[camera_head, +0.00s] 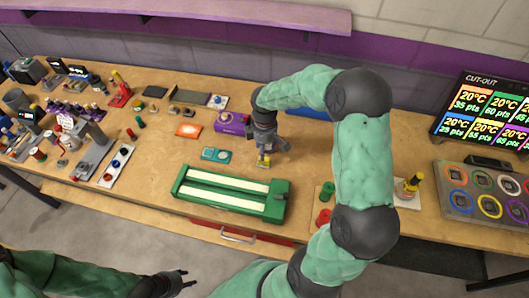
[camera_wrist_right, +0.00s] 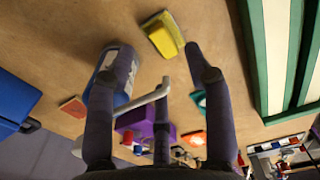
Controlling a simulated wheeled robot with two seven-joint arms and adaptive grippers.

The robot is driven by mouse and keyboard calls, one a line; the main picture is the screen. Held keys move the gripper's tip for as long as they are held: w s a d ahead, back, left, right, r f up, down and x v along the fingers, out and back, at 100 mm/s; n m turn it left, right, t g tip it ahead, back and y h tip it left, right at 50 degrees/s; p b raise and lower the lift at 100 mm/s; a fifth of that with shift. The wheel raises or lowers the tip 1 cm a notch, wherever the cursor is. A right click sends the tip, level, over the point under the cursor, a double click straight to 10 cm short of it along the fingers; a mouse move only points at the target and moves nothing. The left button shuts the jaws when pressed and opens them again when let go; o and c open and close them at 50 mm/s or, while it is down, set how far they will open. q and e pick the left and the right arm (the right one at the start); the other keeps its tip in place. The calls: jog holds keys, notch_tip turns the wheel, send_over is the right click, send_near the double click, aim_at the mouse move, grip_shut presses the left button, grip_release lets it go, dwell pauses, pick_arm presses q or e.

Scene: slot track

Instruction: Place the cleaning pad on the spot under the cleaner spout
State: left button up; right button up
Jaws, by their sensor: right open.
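A yellow block, which looks like the cleaning pad (camera_head: 263,161), lies on the table below my right gripper. It also shows in the right wrist view (camera_wrist_right: 163,36), just beyond the fingertips. My right gripper (camera_head: 265,143) points down, open and empty. In the wrist view its fingers (camera_wrist_right: 152,50) are spread. A blue and white cylinder (camera_wrist_right: 122,72) stands partly behind one finger, and a pale bent spout (camera_wrist_right: 142,102) crosses between the fingers. An orange-red square (camera_wrist_right: 72,107) lies beside the cylinder. My left gripper (camera_head: 187,279) is open and empty in front of the table.
A green tray with white strips (camera_head: 180,187) lies at the table's front edge. A purple box (camera_head: 229,122), an orange card (camera_head: 188,131) and teal pieces (camera_head: 215,154) lie left of my right gripper. A yellow-topped bottle (camera_head: 410,186) stands to the right. Several tools crowd the left end.

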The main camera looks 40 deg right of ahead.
notch_tip(320, 180, up, 8)
jog(key=p, duration=0.1)
jog(key=shift+p, duration=0.3)
dwell(0.4)
